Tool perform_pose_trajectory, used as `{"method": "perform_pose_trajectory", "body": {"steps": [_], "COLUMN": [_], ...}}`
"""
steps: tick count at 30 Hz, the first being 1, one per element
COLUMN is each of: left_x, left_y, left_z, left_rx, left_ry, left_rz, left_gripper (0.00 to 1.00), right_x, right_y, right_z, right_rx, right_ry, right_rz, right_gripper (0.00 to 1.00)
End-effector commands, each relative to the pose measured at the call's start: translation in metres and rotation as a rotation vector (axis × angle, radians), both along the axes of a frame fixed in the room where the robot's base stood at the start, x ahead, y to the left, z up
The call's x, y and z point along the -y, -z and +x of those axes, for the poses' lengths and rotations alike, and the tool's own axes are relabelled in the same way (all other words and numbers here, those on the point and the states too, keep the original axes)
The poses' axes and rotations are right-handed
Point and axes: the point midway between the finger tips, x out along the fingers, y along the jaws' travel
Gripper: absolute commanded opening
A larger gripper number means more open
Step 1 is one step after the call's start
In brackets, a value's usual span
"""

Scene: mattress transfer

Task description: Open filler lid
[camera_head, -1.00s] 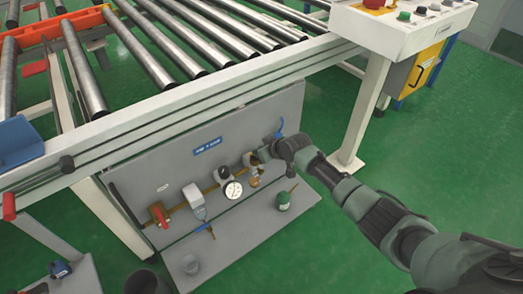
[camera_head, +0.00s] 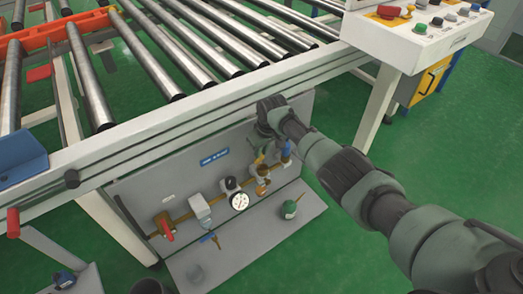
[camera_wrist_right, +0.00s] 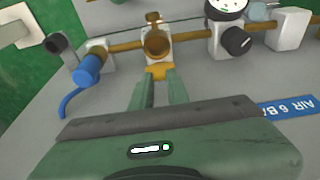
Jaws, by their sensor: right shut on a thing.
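The lubricator (camera_head: 263,172) with its amber bowl sits on the brass air line of the grey panel. It also shows in the right wrist view (camera_wrist_right: 157,44), where the picture is turned over. My right gripper (camera_head: 261,152) comes to it from above. In the right wrist view my two green fingers (camera_wrist_right: 157,84) are shut on a small yellow filler lid (camera_wrist_right: 160,72) at the lubricator's body. I cannot tell whether the lid is loose from the body. My left gripper is not in view.
A pressure gauge (camera_head: 240,201), a red valve handle (camera_head: 165,226) and a blue valve handle (camera_wrist_right: 88,70) sit on the same line. A green oil bottle (camera_head: 289,209) stands on the shelf (camera_head: 235,250). The conveyor frame (camera_head: 190,118) is close above my gripper.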

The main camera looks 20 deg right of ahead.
Motion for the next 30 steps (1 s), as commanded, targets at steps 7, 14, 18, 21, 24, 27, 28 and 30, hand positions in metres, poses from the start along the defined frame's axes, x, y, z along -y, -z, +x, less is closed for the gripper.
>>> {"method": "perform_pose_trajectory", "body": {"steps": [7,14,18,21,24,27,28,30], "left_x": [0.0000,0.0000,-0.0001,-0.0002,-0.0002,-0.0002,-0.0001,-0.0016], "left_y": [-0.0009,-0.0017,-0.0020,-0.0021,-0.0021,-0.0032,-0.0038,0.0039], "left_z": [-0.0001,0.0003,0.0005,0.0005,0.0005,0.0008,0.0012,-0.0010], "left_rx": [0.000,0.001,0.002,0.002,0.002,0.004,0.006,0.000], "left_ry": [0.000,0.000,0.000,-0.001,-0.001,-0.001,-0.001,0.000], "left_rz": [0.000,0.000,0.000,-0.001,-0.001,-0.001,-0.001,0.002], "left_gripper": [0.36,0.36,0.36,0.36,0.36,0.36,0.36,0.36], "right_x": [-0.0003,-0.0005,-0.0005,-0.0005,-0.0004,-0.0003,-0.0002,-0.0002], "right_y": [0.0010,0.0010,0.0008,0.0006,0.0003,-0.0012,-0.0021,-0.0057], "right_z": [-0.0012,-0.0011,-0.0010,-0.0008,-0.0006,-0.0007,-0.0008,-0.0012], "right_rx": [-0.012,-0.012,-0.011,-0.010,-0.009,-0.009,-0.009,-0.008], "right_ry": [0.000,0.000,0.000,0.000,0.000,0.000,0.000,-0.001], "right_rz": [-0.004,-0.003,-0.003,-0.004,-0.003,-0.003,-0.003,-0.003], "right_gripper": [0.00,0.19,0.38,0.38,0.38,0.38,0.38,0.38]}}
